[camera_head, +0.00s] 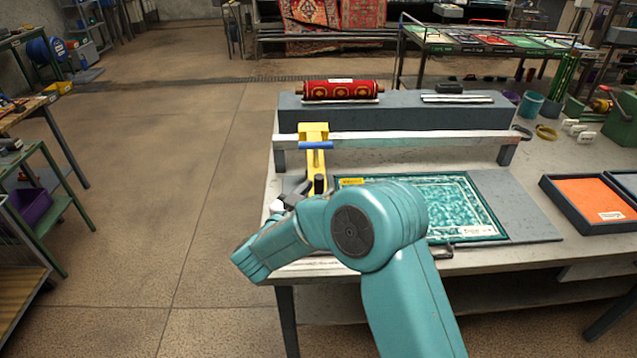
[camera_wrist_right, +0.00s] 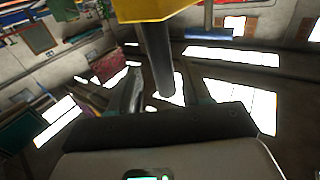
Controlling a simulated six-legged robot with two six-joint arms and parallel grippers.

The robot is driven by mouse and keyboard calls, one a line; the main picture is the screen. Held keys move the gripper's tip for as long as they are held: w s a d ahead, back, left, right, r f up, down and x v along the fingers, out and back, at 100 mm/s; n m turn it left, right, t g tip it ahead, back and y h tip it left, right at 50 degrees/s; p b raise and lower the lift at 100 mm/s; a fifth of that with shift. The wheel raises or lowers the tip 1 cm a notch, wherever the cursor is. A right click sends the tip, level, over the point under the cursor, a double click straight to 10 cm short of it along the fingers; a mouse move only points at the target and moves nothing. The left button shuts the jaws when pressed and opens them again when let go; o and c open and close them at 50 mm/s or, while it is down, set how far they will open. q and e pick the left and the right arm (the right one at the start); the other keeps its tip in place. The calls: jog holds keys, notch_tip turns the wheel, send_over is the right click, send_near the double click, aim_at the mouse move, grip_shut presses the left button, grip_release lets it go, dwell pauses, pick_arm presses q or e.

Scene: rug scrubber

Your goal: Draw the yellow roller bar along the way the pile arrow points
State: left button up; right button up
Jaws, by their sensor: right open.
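The yellow roller bar (camera_head: 315,160) stands at the left end of the bench, near the rug's far left corner, with a blue cross-piece near its top. A dark post hangs below it. In the right wrist view its yellow body (camera_wrist_right: 155,9) fills the top edge and the dark post (camera_wrist_right: 160,60) shows between my fingers. My right gripper (camera_wrist_right: 163,92) is open around or close to the post; contact cannot be told. In the head view my right arm hides part of the gripper and rug. The teal rug (camera_head: 460,205) lies flat. A yellow label (camera_head: 351,182) shows at its far left; no arrow is readable.
A pale rail (camera_head: 400,139) crosses behind the rug, in front of a grey raised block (camera_head: 400,116) bearing a red rolled rug (camera_head: 340,89). An orange tray (camera_head: 596,205) stands at the right. Bare grey board (camera_head: 515,205) lies right of the rug.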

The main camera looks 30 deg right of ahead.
jog(key=shift+x, duration=0.9)
jog(key=shift+w+d, duration=0.25)
jog(key=shift+w, duration=0.05)
jog(key=shift+a, duration=0.1)
grip_shut()
jog(key=shift+s, duration=0.1)
